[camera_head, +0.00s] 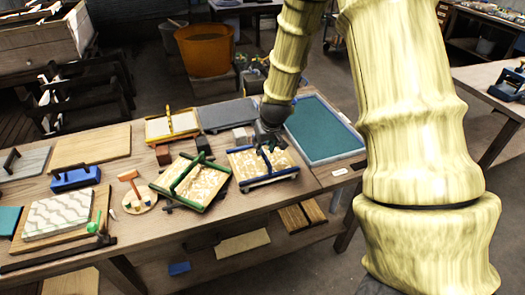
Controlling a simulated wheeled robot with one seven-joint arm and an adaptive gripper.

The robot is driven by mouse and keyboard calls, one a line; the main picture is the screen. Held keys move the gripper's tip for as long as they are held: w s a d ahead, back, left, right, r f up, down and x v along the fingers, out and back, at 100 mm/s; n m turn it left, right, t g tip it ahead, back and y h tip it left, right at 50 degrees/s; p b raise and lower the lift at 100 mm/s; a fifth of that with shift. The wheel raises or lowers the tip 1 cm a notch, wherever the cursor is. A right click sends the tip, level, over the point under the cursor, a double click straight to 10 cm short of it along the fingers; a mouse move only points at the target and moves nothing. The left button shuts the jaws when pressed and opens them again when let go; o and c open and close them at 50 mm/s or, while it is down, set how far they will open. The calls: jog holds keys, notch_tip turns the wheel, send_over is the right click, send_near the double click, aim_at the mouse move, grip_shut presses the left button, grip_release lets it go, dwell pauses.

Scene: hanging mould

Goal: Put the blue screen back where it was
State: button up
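The blue screen (247,170) is a pale, mottled panel with a dark blue frame and a bar across it. It lies on the right part of the wooden table, slightly turned. My gripper (269,142) is over its upper edge, close to the bar. The fingers are small and dark, so I cannot tell whether they touch or hold it. A green screen (205,190) of the same kind sits just left of it, tilted. A yellow screen (171,126) lies further back.
A teal panel in a pale blue frame (320,132) lies to the right, and a grey panel (228,114) behind. Small blocks (243,136) stand close to my gripper. An orange bucket (204,50) stands behind the table.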

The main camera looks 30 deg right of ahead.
jog(key=v, duration=0.7)
jog(key=shift+b, duration=0.45)
